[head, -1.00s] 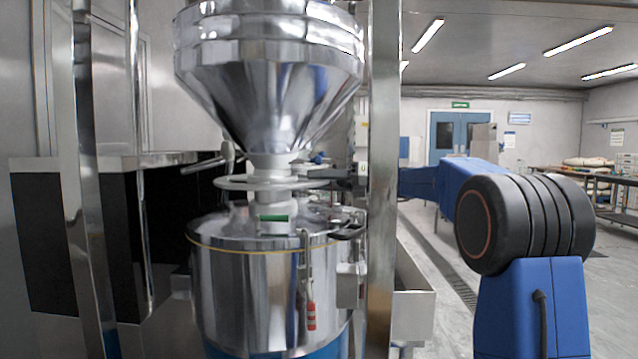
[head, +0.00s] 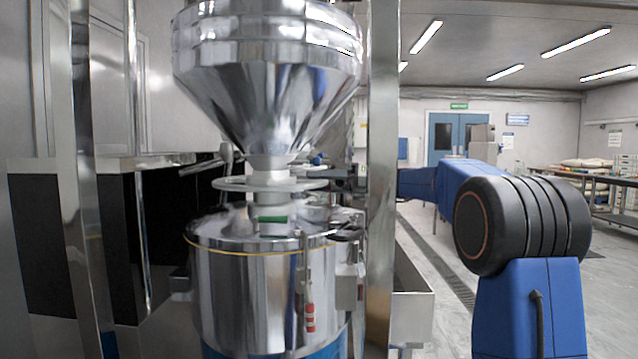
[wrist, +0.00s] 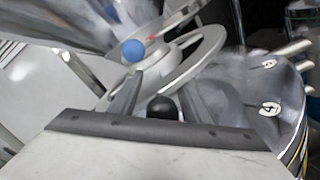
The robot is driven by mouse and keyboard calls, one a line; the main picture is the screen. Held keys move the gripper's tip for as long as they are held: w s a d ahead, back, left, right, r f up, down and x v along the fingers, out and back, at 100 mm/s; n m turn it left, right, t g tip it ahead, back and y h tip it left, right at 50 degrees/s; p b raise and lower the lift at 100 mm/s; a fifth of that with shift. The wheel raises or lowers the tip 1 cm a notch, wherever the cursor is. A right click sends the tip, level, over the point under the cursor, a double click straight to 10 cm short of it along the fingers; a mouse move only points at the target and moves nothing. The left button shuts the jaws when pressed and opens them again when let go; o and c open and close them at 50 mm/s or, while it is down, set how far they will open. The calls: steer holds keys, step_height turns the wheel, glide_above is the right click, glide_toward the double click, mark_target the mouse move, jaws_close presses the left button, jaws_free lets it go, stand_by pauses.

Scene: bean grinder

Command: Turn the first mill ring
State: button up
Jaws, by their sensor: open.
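The mill ring (head: 230,184) is a flat pale grey handwheel around the neck below the steel hopper (head: 268,95). In the wrist view the ring (wrist: 212,50) runs across the upper middle, with a blue ball knob (wrist: 133,50) near it. My gripper (wrist: 160,90) is open, its two fingers pointing at the ring's near side. I cannot tell whether the fingers touch anything.
A steel post (head: 381,200) stands right of the mill, between it and my blue arm. The steel drum (head: 250,290) with a latch sits below the ring.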

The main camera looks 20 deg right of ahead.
steer(key=v, duration=1.7)
steer(key=shift+s, duration=0.15)
